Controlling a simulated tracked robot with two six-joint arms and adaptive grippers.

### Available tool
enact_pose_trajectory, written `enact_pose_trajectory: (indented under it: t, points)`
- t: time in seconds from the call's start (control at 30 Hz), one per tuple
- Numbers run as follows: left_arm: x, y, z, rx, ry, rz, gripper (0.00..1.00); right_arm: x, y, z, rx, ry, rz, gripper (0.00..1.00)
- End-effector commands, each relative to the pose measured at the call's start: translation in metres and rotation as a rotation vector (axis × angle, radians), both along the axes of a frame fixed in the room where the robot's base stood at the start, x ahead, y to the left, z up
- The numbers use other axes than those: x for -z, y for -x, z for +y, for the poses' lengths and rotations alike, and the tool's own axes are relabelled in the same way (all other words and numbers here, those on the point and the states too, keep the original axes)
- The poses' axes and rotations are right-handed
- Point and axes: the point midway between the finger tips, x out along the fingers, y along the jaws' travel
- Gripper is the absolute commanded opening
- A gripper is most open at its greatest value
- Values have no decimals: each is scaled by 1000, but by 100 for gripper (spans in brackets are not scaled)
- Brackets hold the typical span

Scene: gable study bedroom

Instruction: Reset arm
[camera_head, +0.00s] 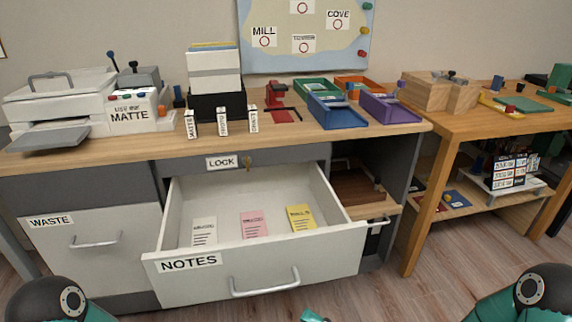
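The bottom left corner shows a dark and teal joint of my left arm, and the bottom right corner shows a joint of my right arm. A small teal piece of mine shows at the bottom middle edge. Neither gripper's fingers can be made out. In front of me the NOTES drawer (318,267) stands pulled open. Inside lie a white note (204,231), a pink note (254,224) and a yellow note (300,217). No gripper is seen touching the drawer.
The desk (150,143) carries a printer (62,98), a black paper stand (217,104) and several coloured trays such as the blue tray (338,112). A WASTE drawer (95,240) is shut. A wooden workbench (430,125) stands right; floor between is clear.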

Motion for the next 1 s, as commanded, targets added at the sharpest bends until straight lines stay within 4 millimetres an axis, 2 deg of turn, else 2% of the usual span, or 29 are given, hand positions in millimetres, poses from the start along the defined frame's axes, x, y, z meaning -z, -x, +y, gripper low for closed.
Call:
enact_pose_trajectory:
  t: [0.03, 0.07, 0.17, 0.27, 0.3, 0.43, 0.5, 0.6, 0.73, 0.83, 0.9, 1.0]
  points:
    - [0, 0, 0, 0, 0, 0, 40, 6, 4, 13, -27, -7, 21, 37]
    - [0, 0, 0, 0, 0, 0, 40, 12, 1, 17, -12, -3, 47, 37]
    - [0, 0, 0, 0, 0, 0, 40, 49, -10, 20, 62, 101, 145, 37]
    - [0, 0, 0, 0, 0, 0, 40, 107, -14, 16, 138, 321, 250, 37]
    - [0, 0, 0, 0, 0, 0, 40, 133, -11, 11, 157, 426, 297, 37]
    - [0, 0, 0, 0, 0, 0, 40, 202, 17, -12, 146, 750, 447, 37]
    - [0, 0, 0, 0, 0, 0, 40, 227, 38, -25, 104, 883, 519, 37]
    - [0, 0, 0, 0, 0, 0, 40, 251, 71, -40, 12, 1030, 612, 37]
    - [0, 0, 0, 0, 0, 0, 40, 264, 110, -51, -142, 1153, 682, 37]
    - [0, 0, 0, 0, 0, 0, 40, 266, 128, -50, -282, 1212, 634, 37]
    - [-26, 0, 0, 0, 0, 1, 40, 240, 127, -51, -282, 1217, 620, 37]
    - [-48, 0, 0, 0, 0, -1, 40, 218, 127, -50, -280, 1216, 621, 37]
